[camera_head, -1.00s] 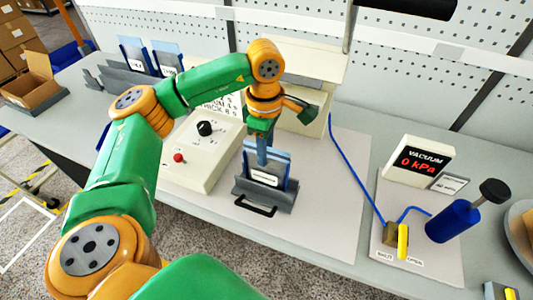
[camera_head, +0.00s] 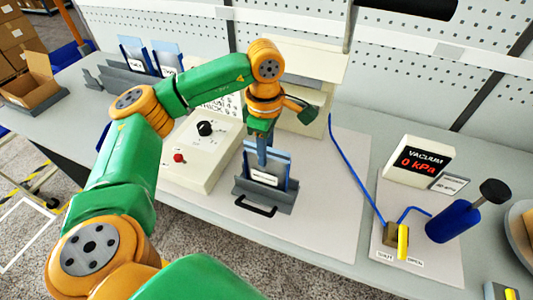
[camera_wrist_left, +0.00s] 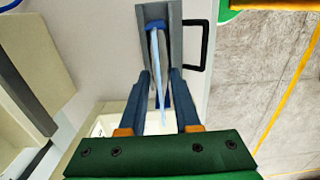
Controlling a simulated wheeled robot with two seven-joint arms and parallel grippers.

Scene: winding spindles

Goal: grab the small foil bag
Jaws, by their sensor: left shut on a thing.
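A blue bag with a white label (camera_head: 266,175), which I take as the small foil bag, stands upright in a grey holder (camera_head: 266,194) with a black handle. My left gripper (camera_head: 262,158) points down and is shut on the bag's upper part. In the left wrist view the two dark blue fingers (camera_wrist_left: 162,92) lie on either side of the bag (camera_wrist_left: 157,58), seen edge-on as a thin pale sheet in the holder (camera_wrist_left: 176,40). The label's print is too small to read. My right gripper is out of view.
Behind stands a cream machine (camera_head: 307,92), with a control box (camera_head: 200,150) with knob and red button to its left. Several bags stand in a grey rack (camera_head: 128,76) at back left. A vacuum display (camera_head: 418,160), blue hose and blue pump (camera_head: 453,221) are at right.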

